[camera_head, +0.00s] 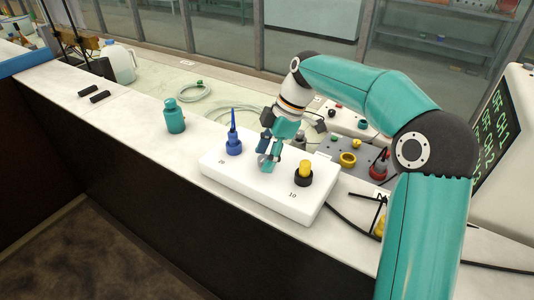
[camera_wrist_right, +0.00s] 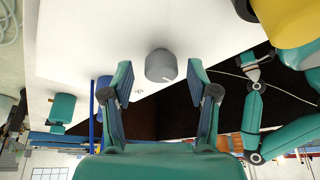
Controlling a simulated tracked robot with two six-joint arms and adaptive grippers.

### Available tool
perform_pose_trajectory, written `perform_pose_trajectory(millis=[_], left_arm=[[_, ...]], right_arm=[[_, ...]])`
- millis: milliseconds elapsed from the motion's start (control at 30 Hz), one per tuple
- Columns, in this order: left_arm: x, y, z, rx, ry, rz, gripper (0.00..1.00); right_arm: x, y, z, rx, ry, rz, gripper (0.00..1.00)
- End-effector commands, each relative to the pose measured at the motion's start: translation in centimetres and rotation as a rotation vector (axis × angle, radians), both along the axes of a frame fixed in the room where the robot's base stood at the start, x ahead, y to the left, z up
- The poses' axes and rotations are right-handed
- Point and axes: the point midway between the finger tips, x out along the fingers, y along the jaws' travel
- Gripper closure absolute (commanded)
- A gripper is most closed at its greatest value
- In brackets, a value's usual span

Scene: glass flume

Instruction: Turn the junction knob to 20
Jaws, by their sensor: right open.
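A white box (camera_head: 240,188) on the counter carries a grey knob (camera_head: 264,165) on its top. In the right wrist view, the grey knob (camera_wrist_right: 160,66) has a rounded side and a pale mark on its face. My right gripper (camera_head: 268,157) reaches down over it and partly hides it in the head view. In the right wrist view, my right gripper (camera_wrist_right: 160,82) is open, with one finger on each side of the knob and gaps on both sides. Small printed marks show on the box; "10" is near its right corner.
A blue spouted piece (camera_head: 233,145) and a yellow knob (camera_head: 304,170) on a black base flank the grey knob. A teal bottle (camera_head: 174,117) stands to the left. A grey box (camera_head: 352,160) with fittings stands behind right. The counter's left part is mostly clear.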

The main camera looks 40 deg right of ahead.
Motion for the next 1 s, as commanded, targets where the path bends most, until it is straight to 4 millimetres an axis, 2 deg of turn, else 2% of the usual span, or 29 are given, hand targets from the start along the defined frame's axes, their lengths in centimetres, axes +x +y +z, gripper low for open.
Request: perform_pose_trajectory(millis=[67,400,433,767,1000], left_arm=[[0.0,0.0,0.0,0.0,0.0,0.0,0.46],[0.0,0.0,0.0,0.0,0.0,0.0,0.46],[0.0,0.0,0.0,0.0,-0.001,0.001,0.46],[0.0,0.0,-0.4,0.0,0.0,0.0,0.46],[0.0,0.0,-1.4,0.0,0.0,0.0,0.46]], right_arm=[[0.0,0.0,0.0,0.0,0.0,0.001,0.43],[0.1,0.1,0.0,0.0,-0.001,0.002,0.99],[0.1,-0.5,0.0,0.0,-0.001,0.0,1.0],[0.1,-0.1,0.0,-0.002,-0.005,-0.046,1.0],[0.1,0.0,-0.1,-0.003,-0.008,-0.176,1.0]])
